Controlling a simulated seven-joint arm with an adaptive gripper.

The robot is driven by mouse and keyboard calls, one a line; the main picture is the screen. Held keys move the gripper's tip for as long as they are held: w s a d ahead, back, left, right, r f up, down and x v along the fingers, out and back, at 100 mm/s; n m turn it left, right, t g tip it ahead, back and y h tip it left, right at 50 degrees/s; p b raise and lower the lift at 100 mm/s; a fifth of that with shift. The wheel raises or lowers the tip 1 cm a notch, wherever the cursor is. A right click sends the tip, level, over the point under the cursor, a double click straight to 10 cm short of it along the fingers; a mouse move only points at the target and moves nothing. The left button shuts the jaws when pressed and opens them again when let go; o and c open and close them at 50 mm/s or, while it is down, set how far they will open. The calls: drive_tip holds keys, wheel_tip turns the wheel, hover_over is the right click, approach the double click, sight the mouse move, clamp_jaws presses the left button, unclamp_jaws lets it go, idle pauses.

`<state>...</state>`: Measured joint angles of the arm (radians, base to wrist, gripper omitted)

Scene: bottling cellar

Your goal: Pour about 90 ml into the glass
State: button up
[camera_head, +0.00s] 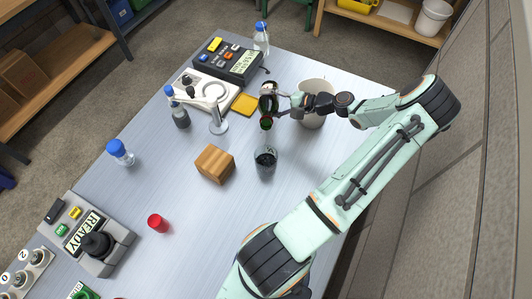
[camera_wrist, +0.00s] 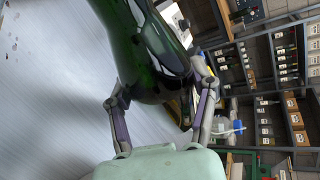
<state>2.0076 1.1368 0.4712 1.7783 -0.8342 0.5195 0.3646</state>
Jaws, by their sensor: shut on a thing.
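A dark green bottle (camera_head: 267,104) is held by my gripper (camera_head: 278,103) above the table. It is tilted, its green neck end low and towards the glass. The glass (camera_head: 265,162) stands upright on the table just below the bottle's neck in the head view. It looks dark inside; I cannot make out a liquid level or a falling stream. In the wrist view, my gripper (camera_wrist: 160,88) has its two fingers on either side of the green bottle (camera_wrist: 150,45), which fills the upper middle. I cannot make out the glass there.
A wooden block (camera_head: 215,164) stands left of the glass. A white bucket (camera_head: 313,103) is behind my gripper. A lamp-like stand (camera_head: 217,122), a yellow pad (camera_head: 244,104), a red cap (camera_head: 158,223) and a blue-capped bottle (camera_head: 120,152) are around.

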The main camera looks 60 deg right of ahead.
drive_tip(key=shift+a+f+m, duration=0.1)
drive_tip(key=shift+f+m, duration=0.2)
drive_tip(key=shift+f, duration=0.1)
drive_tip(key=shift+y, duration=0.4)
idle(1.2)
